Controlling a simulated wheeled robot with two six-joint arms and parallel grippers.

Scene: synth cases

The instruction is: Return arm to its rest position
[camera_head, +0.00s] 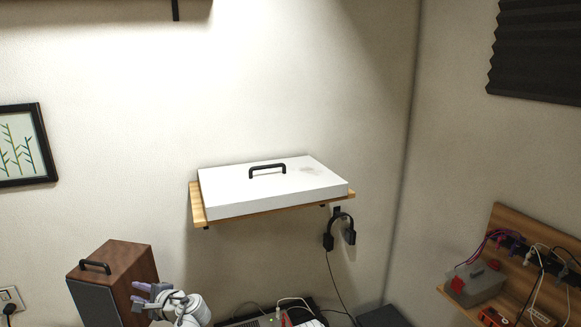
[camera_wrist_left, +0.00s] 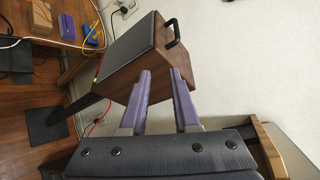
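My left gripper (camera_head: 143,297) shows at the bottom left of the head view, in front of the right side of a wooden speaker cabinet. In the left wrist view its two purple fingers (camera_wrist_left: 161,72) stand apart with nothing between them. Their tips point toward the speaker cabinet; I cannot tell whether they touch it. A white flat case (camera_head: 272,188) with a black handle lies on a wooden wall shelf, well away from the gripper. My right gripper is not in view.
The wooden speaker cabinet (camera_head: 125,263) has a dark front and black handle; it also shows in the left wrist view (camera_wrist_left: 138,55). Black headphones (camera_head: 340,230) hang below the shelf. Cables and gear (camera_head: 275,318) lie at the bottom centre. A grey toolbox (camera_head: 476,284) is at right.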

